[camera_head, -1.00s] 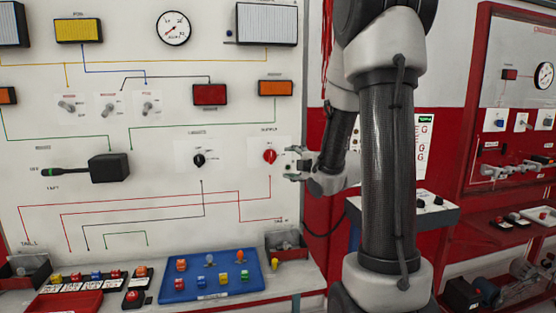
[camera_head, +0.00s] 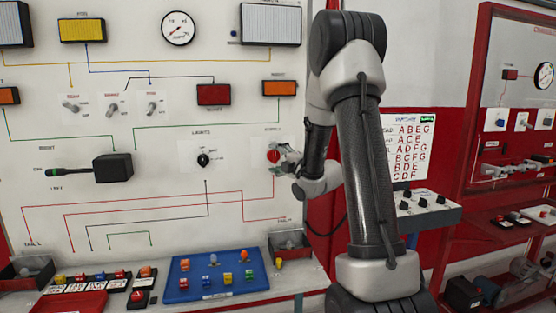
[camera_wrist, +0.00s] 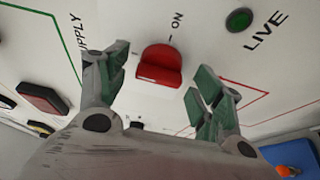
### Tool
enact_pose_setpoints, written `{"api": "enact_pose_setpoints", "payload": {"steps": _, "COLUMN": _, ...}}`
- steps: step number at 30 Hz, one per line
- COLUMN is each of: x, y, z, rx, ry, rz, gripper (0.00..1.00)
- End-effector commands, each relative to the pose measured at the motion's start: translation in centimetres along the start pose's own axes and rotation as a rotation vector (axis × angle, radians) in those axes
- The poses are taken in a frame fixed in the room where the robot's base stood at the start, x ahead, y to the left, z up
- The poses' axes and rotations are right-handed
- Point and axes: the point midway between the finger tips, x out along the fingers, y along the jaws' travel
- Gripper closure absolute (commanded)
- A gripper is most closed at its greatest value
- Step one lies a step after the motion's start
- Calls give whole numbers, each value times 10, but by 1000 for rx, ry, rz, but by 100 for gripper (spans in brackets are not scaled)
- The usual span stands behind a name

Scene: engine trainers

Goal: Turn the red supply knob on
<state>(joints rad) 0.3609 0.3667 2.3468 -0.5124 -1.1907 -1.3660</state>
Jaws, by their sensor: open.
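The red supply knob (camera_head: 273,157) is on the white panel, right of the black lights knob, under the SUPPLY label. My gripper (camera_head: 288,158) is close in front of it and covers part of its right side in the head view. In the wrist view the red knob (camera_wrist: 159,66) sits between the two spread green-padded fingers of my gripper (camera_wrist: 158,82), with a gap on each side. A black ON label and tick mark are beside the knob. A round green LIVE indicator (camera_wrist: 238,20) is to its right in the wrist view.
The black lights knob (camera_head: 203,160) is to the left on the panel. A blue tray (camera_head: 180,290) with several coloured pieces and a dark bin (camera_head: 290,252) stand on the bench below. A grey box with black knobs (camera_head: 430,214) is to the right, behind my arm.

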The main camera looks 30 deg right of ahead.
Motion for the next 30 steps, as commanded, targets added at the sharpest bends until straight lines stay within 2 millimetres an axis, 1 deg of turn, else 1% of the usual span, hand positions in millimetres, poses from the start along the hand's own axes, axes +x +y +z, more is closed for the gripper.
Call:
{"api": "enact_pose_setpoints", "payload": {"steps": 3, "x": 0, "y": 0, "z": 0, "rx": 0, "ry": 0, "rz": 0, "gripper": 33}}
{"api": "enact_pose_setpoints", "payload": {"steps": 5, "x": 0, "y": 0, "z": 0, "rx": 0, "ry": 0, "rz": 0, "gripper": 44}}
{"api": "enact_pose_setpoints", "payload": {"steps": 9, "x": 0, "y": 0, "z": 0, "rx": 0, "ry": 0, "rz": 0, "gripper": 69}}
{"api": "enact_pose_setpoints", "payload": {"steps": 11, "x": 0, "y": 0, "z": 0, "rx": 0, "ry": 0, "rz": 0, "gripper": 79}}
{"api": "enact_pose_setpoints", "payload": {"steps": 17, "x": 0, "y": 0, "z": 0, "rx": 7, "ry": 0, "rz": 2, "gripper": 78}}
{"api": "enact_pose_setpoints", "payload": {"steps": 22, "x": 0, "y": -2, "z": 0, "rx": 47, "ry": 1, "rz": 17, "gripper": 78}}
{"api": "enact_pose_setpoints", "payload": {"steps": 30, "x": 0, "y": -4, "z": 0, "rx": 209, "ry": 1, "rz": 84, "gripper": 78}}
